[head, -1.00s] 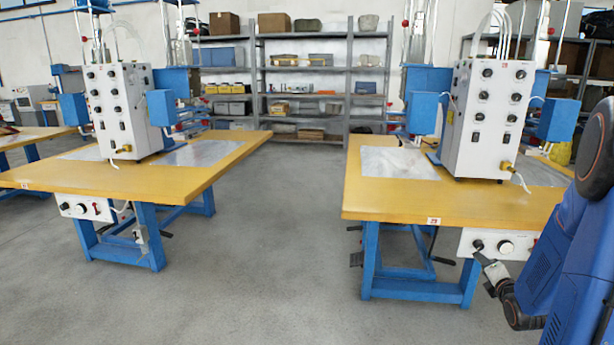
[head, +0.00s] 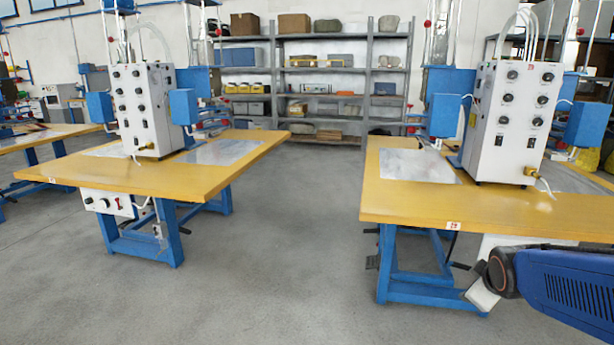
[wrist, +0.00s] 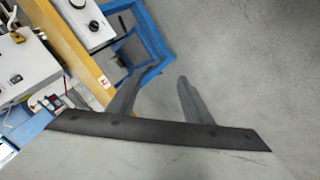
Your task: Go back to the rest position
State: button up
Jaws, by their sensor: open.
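My gripper (wrist: 158,82) shows in the wrist view with its two grey fingers apart and nothing between them. Below the fingertips' line is bare grey floor, with the blue leg frame of a table close by on the left. In the head view my blue arm comes in at the lower right, in front of the right table (head: 400,205). The gripper's fingers cannot be made out there.
The right table carries a white control cabinet (head: 508,120); its edge and a knobbed box (wrist: 88,18) lie close in the wrist view. The left table (head: 90,175) carries another cabinet (head: 150,110). Shelves (head: 340,88) stand behind. The floor (head: 290,260) between the tables is clear.

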jog(key=s+a+m+g+y, duration=0.1)
jog(key=s+a+m, duration=0.2)
jog(key=s, duration=0.6)
jog(key=s+a+r+m+g+y, duration=0.1)
jog(key=s+a+m, duration=0.3)
jog(key=s+a, duration=0.4)
jog(key=shift+s+a+r+g+y, duration=0.3)
jog(key=shift+s+g+y, duration=0.1)
jog(key=shift+s+g, duration=0.55)
jog(key=shift+d, duration=0.15)
